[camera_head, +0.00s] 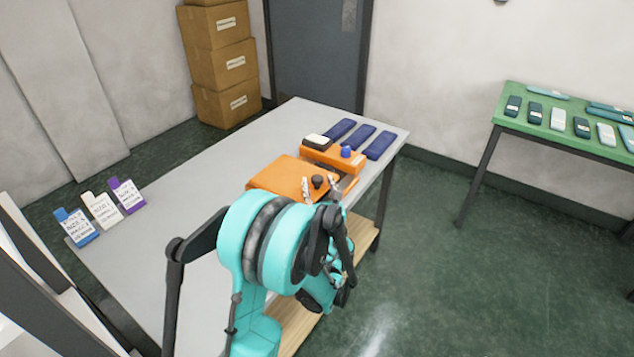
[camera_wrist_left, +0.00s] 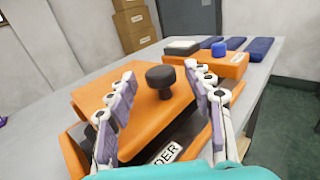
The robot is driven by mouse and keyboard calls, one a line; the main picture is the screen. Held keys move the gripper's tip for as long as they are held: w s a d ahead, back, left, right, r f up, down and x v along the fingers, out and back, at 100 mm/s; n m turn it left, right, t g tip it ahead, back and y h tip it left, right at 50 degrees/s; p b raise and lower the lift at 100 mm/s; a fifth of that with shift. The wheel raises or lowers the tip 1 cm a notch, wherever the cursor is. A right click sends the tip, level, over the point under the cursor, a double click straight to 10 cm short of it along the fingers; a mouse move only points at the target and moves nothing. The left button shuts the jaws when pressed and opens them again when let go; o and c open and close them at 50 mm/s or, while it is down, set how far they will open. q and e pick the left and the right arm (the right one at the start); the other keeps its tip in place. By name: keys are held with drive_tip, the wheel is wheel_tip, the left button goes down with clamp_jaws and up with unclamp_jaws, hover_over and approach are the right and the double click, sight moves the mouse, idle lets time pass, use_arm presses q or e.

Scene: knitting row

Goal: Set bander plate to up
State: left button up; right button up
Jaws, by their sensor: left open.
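The bander is an orange machine on the grey table, with part of a label ending in "DER" (camera_wrist_left: 167,153) on its front in the left wrist view. Its flat orange plate (camera_head: 279,173) also shows in the left wrist view (camera_wrist_left: 130,112) and carries a black knob (camera_wrist_left: 160,80). The plate lies low over the base (camera_wrist_left: 74,155), with a dark gap at its front edge. My left gripper (camera_head: 321,188) is open, its fingers on either side of the knob in the left wrist view (camera_wrist_left: 160,76). I cannot tell whether they touch it. My arm hides the machine's front in the head view.
Behind the plate stands an orange block (camera_head: 331,157) with a blue knob (camera_head: 346,152) and a white pad (camera_head: 317,140). Several navy pieces (camera_head: 360,138) lie beyond. Three labelled packets (camera_head: 101,209) stand at the table's left. The grey table (camera_head: 190,200) is clear between.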

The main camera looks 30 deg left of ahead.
use_arm(q)
drive_tip(key=shift+x, duration=1.3)
drive_tip(key=shift+d, duration=0.1)
clamp_jaws()
drive_tip(key=shift+r, duration=0.1)
